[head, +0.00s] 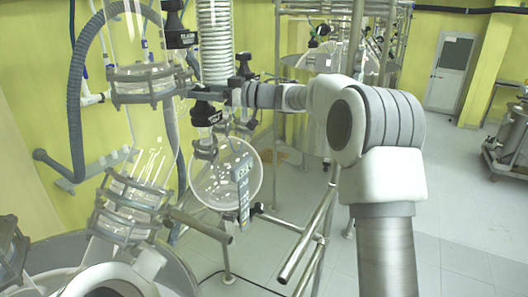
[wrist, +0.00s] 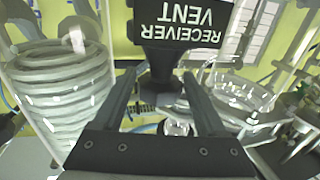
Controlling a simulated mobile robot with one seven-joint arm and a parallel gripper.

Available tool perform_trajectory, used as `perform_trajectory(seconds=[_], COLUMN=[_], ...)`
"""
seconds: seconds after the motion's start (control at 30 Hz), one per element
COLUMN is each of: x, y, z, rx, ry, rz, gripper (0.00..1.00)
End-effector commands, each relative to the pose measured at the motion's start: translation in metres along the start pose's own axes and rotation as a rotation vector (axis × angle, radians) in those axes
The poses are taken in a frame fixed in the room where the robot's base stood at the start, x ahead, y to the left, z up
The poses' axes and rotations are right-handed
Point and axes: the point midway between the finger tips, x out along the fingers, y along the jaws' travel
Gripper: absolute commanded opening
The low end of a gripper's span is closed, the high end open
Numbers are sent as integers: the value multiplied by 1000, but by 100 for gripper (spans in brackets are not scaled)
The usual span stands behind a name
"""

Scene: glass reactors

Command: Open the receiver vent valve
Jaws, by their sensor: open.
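The receiver vent valve (wrist: 165,60) is black, with a block lettered "RECEIVER VENT" that appears upside down in the wrist view. Its narrower black part hangs between the two fingers of my gripper (wrist: 160,98), with a visible gap on each side. My gripper is open and holds nothing. In the head view my gripper (head: 222,95) reaches left to the glassware, close to a black labelled valve (head: 207,112), which appears to be the same one. The fingertips are small there and partly hidden among dark fittings.
A coiled glass condenser (head: 214,40) stands just above my gripper and shows at the left of the wrist view (wrist: 60,90). Another black labelled valve (head: 180,38) is up and left. A round glass vessel (head: 225,175) hangs below. Metal frame tubes (head: 310,235) stand nearby.

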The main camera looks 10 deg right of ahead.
Motion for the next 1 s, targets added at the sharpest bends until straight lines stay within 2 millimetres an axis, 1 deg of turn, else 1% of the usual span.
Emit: perform_trajectory(seconds=[0.5,1.0], x=[1,1], y=[-3,-3], z=[1,3], rx=[0,1], ry=[-2,0], rz=[367,619], gripper=[74,74])
